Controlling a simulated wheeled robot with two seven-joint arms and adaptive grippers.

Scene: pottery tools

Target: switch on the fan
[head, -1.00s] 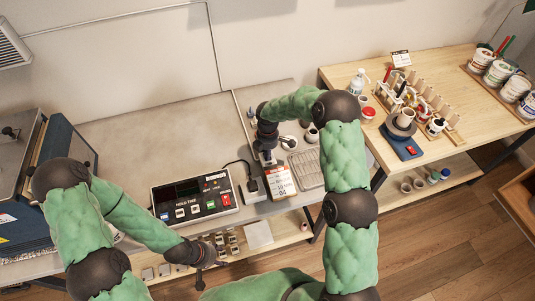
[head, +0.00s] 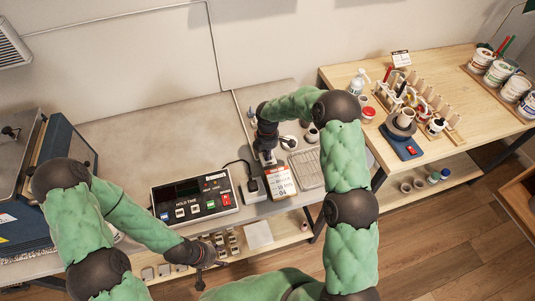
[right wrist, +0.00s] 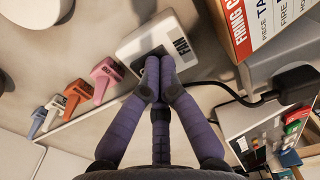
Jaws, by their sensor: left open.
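The fan switch is a white box (right wrist: 150,42) marked FAN, lying on the grey table in the right wrist view. My right gripper (right wrist: 160,72) has its fingertips together at the dark middle part of this box, beside the FAN label. The fingertips cover part of the box, so I cannot tell the switch's position. In the head view my right gripper (head: 267,158) points down at the table and largely hides the box. My left gripper (head: 213,264) is open and empty near the table's front edge, below the control panel.
A hold-time control panel (head: 195,197) stands left of my right gripper. A grey box with a black plug and cable (right wrist: 292,84) and a firing card (right wrist: 270,22) are close by. The table's back left is clear.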

